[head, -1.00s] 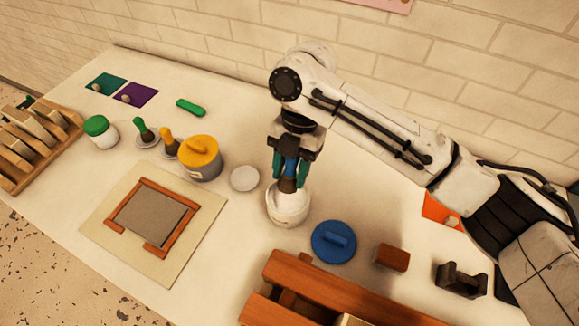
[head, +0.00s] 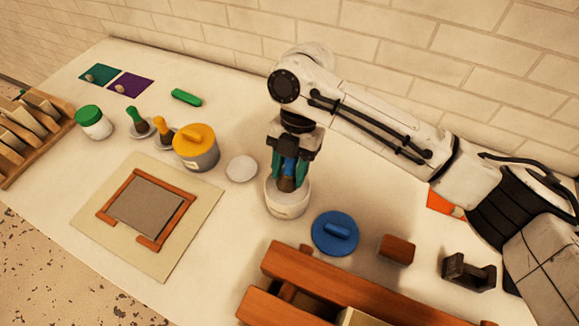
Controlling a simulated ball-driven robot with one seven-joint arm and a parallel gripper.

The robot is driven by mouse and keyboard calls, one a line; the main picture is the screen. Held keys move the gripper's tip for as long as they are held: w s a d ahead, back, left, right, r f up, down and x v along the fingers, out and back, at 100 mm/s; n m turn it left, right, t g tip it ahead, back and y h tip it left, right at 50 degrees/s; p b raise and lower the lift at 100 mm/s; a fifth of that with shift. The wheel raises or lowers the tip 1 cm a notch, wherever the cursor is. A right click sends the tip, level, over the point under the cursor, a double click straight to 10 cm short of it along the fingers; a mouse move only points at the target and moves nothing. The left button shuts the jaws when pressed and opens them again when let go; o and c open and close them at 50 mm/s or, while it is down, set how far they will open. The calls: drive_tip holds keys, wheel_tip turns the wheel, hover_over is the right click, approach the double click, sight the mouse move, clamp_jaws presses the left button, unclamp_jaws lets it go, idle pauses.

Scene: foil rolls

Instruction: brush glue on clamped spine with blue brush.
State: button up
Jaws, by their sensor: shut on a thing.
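My gripper (head: 288,165) is shut on the blue brush (head: 289,168), which points straight down. The brush's dark bristle end (head: 287,184) is at the mouth of an open white pot (head: 287,201); its tip is hidden inside the pot. A blue lid (head: 335,233) with a handle lies on the table to the right of the pot. A wooden press (head: 330,285) stands at the front, with a pale block (head: 362,318) partly showing in it, cut off by the picture's lower edge. I cannot make out the spine clearly.
A white saucer (head: 241,168) and a yellow-lidded pot (head: 196,148) stand left of the white pot. Green and orange brushes (head: 163,130) and a green-lidded jar (head: 94,122) are farther left. A brown block (head: 396,249) and a dark stand (head: 468,272) are at right.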

sight(289, 161)
drive_tip(key=shift+f+b, duration=0.3)
drive_tip(key=shift+f, duration=0.35)
idle(1.5)
drive_tip(key=shift+r+p, duration=2.75)
drive_tip(key=shift+r, duration=0.85)
drive_tip(key=shift+s+f, duration=0.1)
drive_tip(key=shift+s, duration=0.05)
